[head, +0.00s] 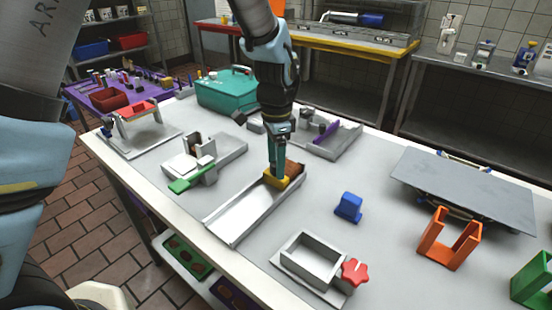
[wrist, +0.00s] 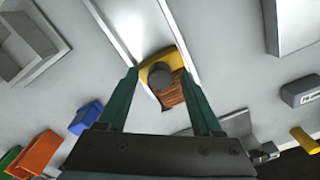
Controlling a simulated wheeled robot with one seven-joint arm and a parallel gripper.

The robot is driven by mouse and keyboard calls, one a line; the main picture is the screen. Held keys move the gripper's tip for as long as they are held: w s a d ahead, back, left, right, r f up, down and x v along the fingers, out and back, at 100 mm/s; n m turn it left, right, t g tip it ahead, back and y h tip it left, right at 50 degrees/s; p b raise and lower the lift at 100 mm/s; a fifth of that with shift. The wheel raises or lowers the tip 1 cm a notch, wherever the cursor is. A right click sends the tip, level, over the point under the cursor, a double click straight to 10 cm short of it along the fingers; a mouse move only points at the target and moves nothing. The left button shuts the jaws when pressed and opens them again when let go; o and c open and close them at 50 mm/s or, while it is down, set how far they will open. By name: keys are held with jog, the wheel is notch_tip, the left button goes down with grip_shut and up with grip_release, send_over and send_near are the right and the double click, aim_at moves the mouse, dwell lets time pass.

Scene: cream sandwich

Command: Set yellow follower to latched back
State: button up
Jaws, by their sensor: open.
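The yellow follower (head: 277,181) sits in a pale open channel tray (head: 236,212), toward its far end. A brown block (head: 294,168) lies in the channel right behind it. In the wrist view the follower (wrist: 160,62) shows a grey round knob (wrist: 160,75) on it, with the brown block (wrist: 171,92) beside it. My gripper (head: 279,165) points down over the follower. Its green fingers (wrist: 165,85) are open, one on each side of the follower and knob. I cannot tell whether they touch it.
A white fixture with a green handle (head: 192,180) stands left of the channel. A blue block (head: 348,208) and a box with a red knob (head: 355,273) are to the right. A teal case (head: 228,90) stands behind. The tabletop between the channel and blue block is clear.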

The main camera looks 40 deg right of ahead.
grip_shut()
dwell(0.6)
dwell(0.9)
